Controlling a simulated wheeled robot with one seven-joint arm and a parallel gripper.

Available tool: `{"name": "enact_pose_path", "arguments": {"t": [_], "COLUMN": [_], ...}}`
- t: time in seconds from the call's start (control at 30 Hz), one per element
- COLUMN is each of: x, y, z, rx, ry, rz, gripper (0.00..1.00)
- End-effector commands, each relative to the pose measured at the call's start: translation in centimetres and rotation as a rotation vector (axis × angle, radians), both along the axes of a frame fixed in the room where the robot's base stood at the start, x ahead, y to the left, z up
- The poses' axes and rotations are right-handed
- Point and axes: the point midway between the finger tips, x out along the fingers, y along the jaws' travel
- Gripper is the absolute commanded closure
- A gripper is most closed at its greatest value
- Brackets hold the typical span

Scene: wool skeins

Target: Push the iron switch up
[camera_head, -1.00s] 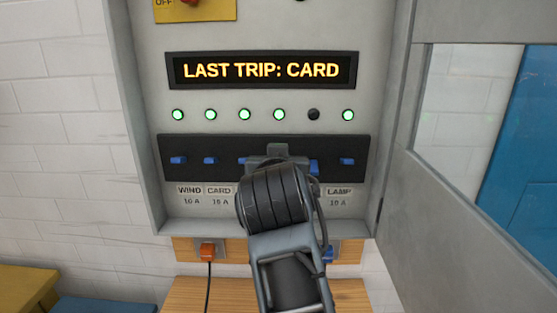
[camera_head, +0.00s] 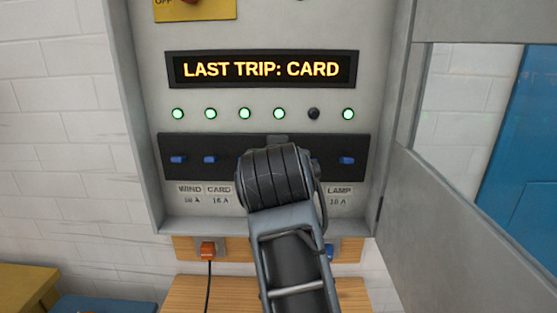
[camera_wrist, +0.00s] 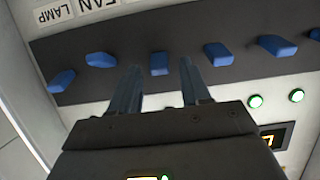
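A dark strip (camera_head: 225,143) in the grey panel box bears a row of blue switches. In the head view my wrist covers the middle ones. WIND (camera_head: 178,159), CARD (camera_head: 209,159) and LAMP (camera_head: 346,160) show clearly. The wrist view shows the row upside down; no iron label is readable. There my gripper (camera_wrist: 161,64) is open, with one finger on each side of the third blue switch from the left (camera_wrist: 159,65). I cannot tell whether they touch it. That switch lines up with most others; the FAN-side one (camera_wrist: 100,60) sits offset towards the labels.
A display (camera_head: 262,70) reads "LAST TRIP: CARD". In the lamp row below it, the fifth lamp (camera_head: 313,114) is dark and the others are green. The open grey door (camera_head: 440,210) stands on the right. An orange plug (camera_head: 207,251) sits below the box.

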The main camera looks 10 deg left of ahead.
Motion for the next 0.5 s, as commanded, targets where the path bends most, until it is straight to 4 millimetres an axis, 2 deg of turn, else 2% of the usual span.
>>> {"name": "enact_pose_path", "arguments": {"t": [0.27, 0.37, 0.5], "x": [-0.1, -0.8, -2.8], "y": [0.0, -0.2, -0.7], "z": [0.0, 0.2, 0.7], "rx": [0.000, 0.000, 0.001], "ry": [0.000, -0.002, -0.003], "rz": [0.000, 0.000, 0.001], "gripper": [0.51, 0.51, 0.51]}}
